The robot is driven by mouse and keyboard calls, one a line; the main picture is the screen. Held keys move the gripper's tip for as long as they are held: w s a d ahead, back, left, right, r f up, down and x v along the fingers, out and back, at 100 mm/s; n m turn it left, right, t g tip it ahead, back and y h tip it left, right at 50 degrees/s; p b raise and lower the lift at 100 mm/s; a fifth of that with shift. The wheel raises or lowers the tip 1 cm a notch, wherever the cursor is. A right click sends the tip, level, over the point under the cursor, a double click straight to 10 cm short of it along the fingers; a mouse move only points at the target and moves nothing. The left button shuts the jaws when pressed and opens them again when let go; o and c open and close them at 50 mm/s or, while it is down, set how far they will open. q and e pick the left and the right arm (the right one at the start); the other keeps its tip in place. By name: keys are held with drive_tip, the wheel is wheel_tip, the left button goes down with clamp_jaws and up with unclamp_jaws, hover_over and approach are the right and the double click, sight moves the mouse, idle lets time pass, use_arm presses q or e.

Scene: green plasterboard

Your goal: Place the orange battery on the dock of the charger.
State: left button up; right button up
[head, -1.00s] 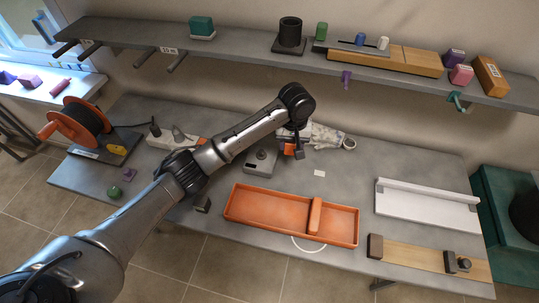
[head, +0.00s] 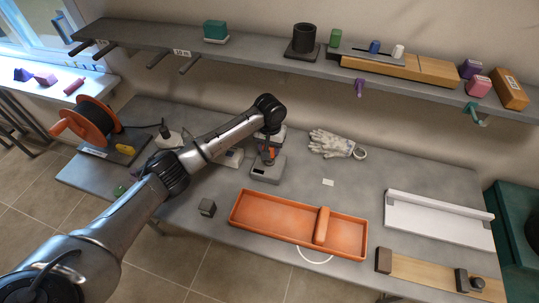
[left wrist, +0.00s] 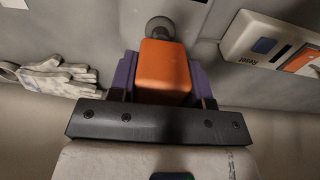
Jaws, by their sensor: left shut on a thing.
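The orange battery (head: 268,155) is held by my left gripper (head: 269,147). In the left wrist view, the battery (left wrist: 165,70) sits between the two purple fingers, which are shut on it. The grey charger (head: 265,173) stands on the bench, with the battery over its back part in the head view. A round grey knob-like part (left wrist: 160,27) shows just beyond the battery in the left wrist view. I cannot tell whether the battery touches the charger; the arm and gripper hide part of it. My right gripper is not in view.
White gloves (head: 332,144) lie right of the charger. A pale device (left wrist: 262,38) is near the gripper in the left wrist view. A shelf (head: 240,50) runs above.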

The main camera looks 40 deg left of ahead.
use_arm(q)
drive_tip(key=shift+f+b, duration=0.4)
drive_tip(key=shift+f, duration=1.65)
drive_tip(key=o, duration=1)
drive_tip(key=shift+f, duration=0.1)
wheel_tip(320, 180, up, 12)
drive_tip(key=shift+r+p, duration=0.15)
drive_tip(key=shift+p, duration=0.75)
